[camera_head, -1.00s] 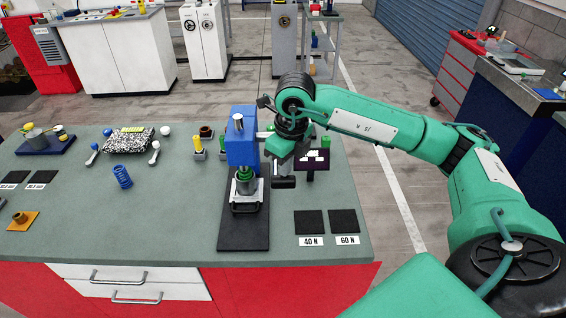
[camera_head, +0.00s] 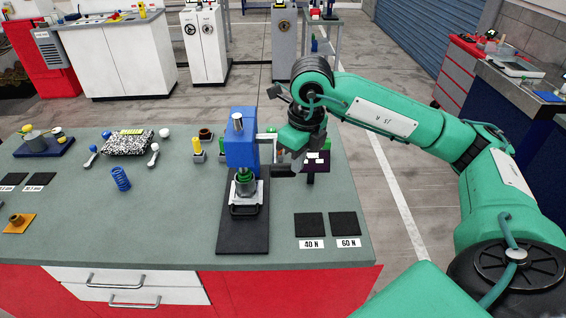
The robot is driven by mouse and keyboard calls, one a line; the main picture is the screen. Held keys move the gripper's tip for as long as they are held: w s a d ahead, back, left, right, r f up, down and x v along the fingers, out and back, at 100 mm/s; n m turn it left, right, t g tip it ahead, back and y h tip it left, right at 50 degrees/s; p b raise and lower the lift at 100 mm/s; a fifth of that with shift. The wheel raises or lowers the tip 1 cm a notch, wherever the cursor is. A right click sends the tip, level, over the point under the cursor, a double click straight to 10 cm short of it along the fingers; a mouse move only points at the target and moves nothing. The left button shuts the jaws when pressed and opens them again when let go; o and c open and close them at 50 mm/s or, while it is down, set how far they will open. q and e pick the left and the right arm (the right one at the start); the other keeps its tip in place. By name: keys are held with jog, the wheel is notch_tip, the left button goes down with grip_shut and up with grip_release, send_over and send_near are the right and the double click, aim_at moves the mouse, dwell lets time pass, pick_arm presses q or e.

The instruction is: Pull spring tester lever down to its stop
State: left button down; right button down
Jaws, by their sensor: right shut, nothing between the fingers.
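The spring tester (camera_head: 241,152) is a blue press head on a black base plate (camera_head: 242,236), at the middle of the bench. A green spring (camera_head: 244,176) sits under its head. A dark horizontal bar (camera_head: 283,171), seemingly the lever's handle, is at the tester's right side, with a pale piece above it. My right gripper (camera_head: 297,163) points down just right of the tester, close to the bar. It is shut with nothing in it; whether it touches the bar cannot be told. The lever's pivot is partly hidden. My left gripper is out of view.
A small dark display (camera_head: 318,162) stands just right of my gripper. Black pads (camera_head: 310,225) labelled 40 N and 60 N lie at front right. The front middle-left bench is clear.

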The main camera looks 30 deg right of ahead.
notch_tip(320, 180, up, 12)
jog(key=s, duration=0.1)
jog(key=shift+d+f+b, duration=0.2)
jog(key=shift+f+b, duration=0.05)
jog(key=shift+b, duration=0.15)
jog(key=shift+s, duration=0.1)
dwell(0.4)
